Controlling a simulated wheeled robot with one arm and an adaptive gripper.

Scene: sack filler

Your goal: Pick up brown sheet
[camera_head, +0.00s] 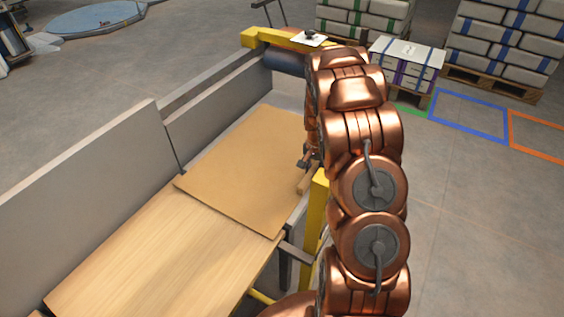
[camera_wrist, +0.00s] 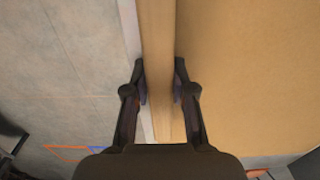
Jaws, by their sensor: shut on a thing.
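The brown sheet (camera_head: 245,165) is a large flat tan panel that lies over the far end of the wooden table and slightly overlaps its planks. My gripper (camera_head: 306,160) is at the sheet's right edge, partly hidden by my copper arm. In the wrist view, my gripper (camera_wrist: 160,80) has one dark finger on each side of a brown strip at the sheet's edge and is shut on it. The broad face of the sheet (camera_wrist: 250,80) fills the right of that view.
The light wooden table (camera_head: 160,255) is bare in front. Grey side walls (camera_head: 85,215) run along its left. A yellow post (camera_head: 315,215) stands by its right edge. Pallets with stacked sacks (camera_head: 505,45) and floor markings (camera_head: 480,115) are at back right.

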